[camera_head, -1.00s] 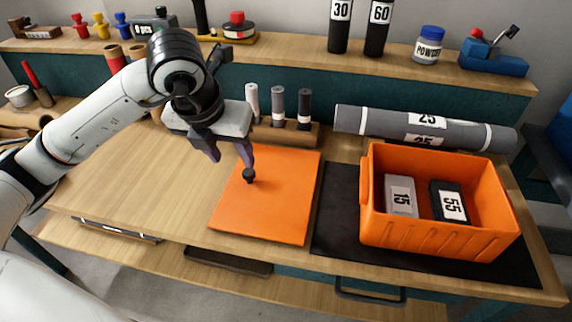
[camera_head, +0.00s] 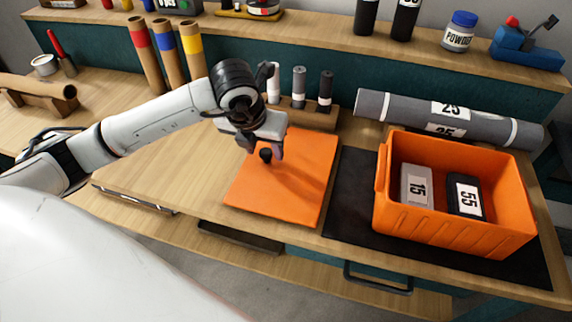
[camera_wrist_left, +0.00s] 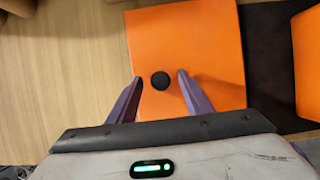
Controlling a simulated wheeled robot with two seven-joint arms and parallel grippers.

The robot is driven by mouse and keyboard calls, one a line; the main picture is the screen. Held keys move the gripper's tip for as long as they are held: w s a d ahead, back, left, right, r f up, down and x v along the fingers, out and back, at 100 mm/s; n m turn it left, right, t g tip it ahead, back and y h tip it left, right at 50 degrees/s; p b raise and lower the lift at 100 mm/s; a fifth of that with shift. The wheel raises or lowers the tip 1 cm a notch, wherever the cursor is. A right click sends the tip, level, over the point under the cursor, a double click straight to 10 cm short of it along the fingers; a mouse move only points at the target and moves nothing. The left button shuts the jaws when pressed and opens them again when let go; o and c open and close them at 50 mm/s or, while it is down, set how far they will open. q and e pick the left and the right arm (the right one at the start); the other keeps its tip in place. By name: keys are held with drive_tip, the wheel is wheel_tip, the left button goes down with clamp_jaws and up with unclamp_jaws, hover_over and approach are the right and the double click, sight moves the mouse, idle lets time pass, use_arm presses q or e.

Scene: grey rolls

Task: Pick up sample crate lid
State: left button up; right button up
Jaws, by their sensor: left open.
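The sample crate lid (camera_head: 290,187) is a flat orange panel with a small black knob (camera_head: 266,155). It lies on the wooden bench, left of the orange crate (camera_head: 450,232). My left gripper (camera_head: 264,150) is low over the lid with its fingers at the knob. In the left wrist view the open fingers stand on either side of the knob (camera_wrist_left: 160,80), with gaps showing. The lid (camera_wrist_left: 190,50) fills the middle of that view. My right gripper is not in view.
The crate holds a grey block (camera_head: 416,186) marked 15 and a black block (camera_head: 465,197) marked 55, on a black mat (camera_head: 352,222). A grey roll (camera_head: 440,117) lies behind the crate. Small upright rolls (camera_head: 299,88) in a wooden holder stand behind the lid.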

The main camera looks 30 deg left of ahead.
use_arm(q)
clamp_jaws()
idle(0.3)
